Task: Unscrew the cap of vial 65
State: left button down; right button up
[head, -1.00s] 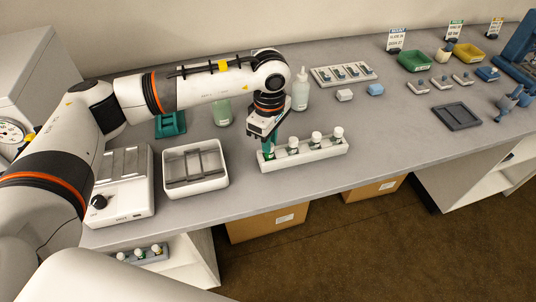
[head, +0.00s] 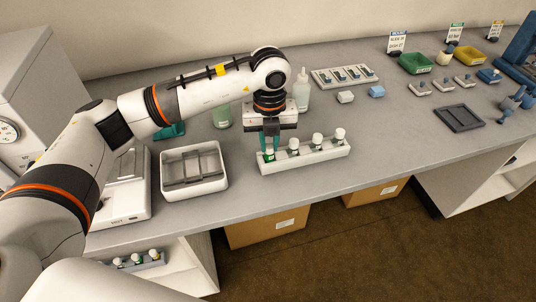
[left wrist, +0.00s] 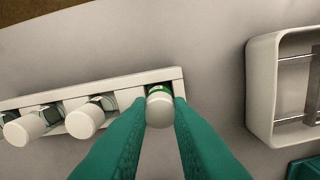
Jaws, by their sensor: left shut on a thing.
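A white rack (head: 306,155) on the bench holds several white-capped vials in a row. My left gripper (head: 270,152), with green fingers, points down at the rack's left end and is shut on the leftmost vial's cap. In the left wrist view the white cap (left wrist: 160,108) sits between the two green fingertips, with the vial's green label (left wrist: 158,88) just beyond it. That vial (head: 270,156) stands in its rack slot. I cannot read any number, so I cannot tell which vial is 65. My right gripper is not in view.
A white tray with a metal rack (head: 194,184) stands left of the vial rack. A squeeze bottle (head: 301,90) and a green jar (head: 222,116) stand behind. More vials (head: 137,258) sit on a lower shelf.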

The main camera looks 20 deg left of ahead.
pick_arm(q)
jog(key=shift+n, duration=0.9)
jog(key=c, duration=1.2)
grip_release()
jog(key=shift+c, duration=0.2)
